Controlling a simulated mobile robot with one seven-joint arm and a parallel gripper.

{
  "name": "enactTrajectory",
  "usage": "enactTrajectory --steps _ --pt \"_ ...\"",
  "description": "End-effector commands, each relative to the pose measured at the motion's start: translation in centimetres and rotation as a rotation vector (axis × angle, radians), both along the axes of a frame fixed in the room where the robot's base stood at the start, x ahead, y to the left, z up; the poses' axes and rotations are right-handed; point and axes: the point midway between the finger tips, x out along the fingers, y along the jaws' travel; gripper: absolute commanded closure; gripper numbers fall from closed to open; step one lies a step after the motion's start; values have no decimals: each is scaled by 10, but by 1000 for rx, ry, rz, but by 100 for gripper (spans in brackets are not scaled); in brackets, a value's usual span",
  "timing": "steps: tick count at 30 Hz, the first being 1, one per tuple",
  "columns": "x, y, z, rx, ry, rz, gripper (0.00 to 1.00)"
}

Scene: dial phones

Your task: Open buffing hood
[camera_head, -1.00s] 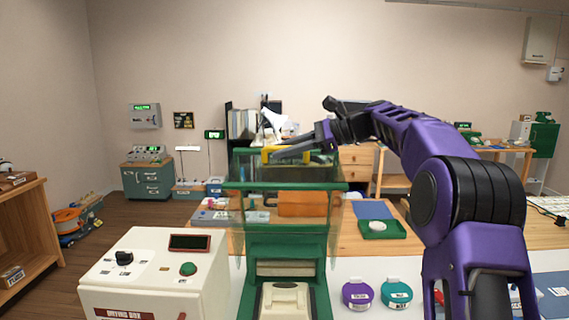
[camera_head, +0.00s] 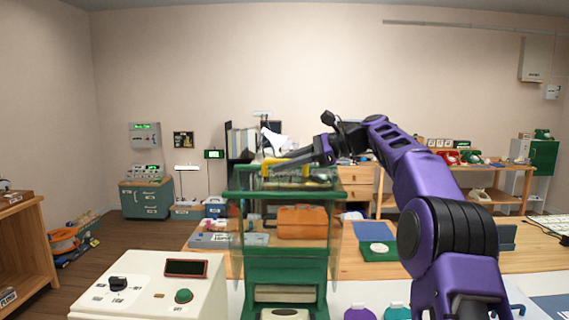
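The buffing hood (camera_head: 284,192) has a green frame and see-through side panels. It stands in front of me, left of my arm. A yellow handle (camera_head: 270,169) is at its upper far part. My gripper (camera_head: 285,165) reaches in from the right, with its dark fingers at the yellow handle. They overlap the handle in the picture. I cannot tell whether the fingers are closed on it. A cream object (camera_head: 284,314) shows at the bottom of the hood, cut off by the picture's lower edge.
A cream control box (camera_head: 140,285) with a black knob and green button stands left of the hood. Purple (camera_head: 359,314) and teal (camera_head: 397,312) round containers sit to its right. An orange box (camera_head: 301,222) and a green tray (camera_head: 378,249) lie behind on the wooden bench.

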Motion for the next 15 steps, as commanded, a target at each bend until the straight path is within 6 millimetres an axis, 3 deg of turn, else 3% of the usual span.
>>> enactTrajectory --steps 1,4,15 --pt "0 0 0 1 0 1 67" --pt "0 0 0 0 0 0 50" --pt "0 -6 2 1 0 -2 50"
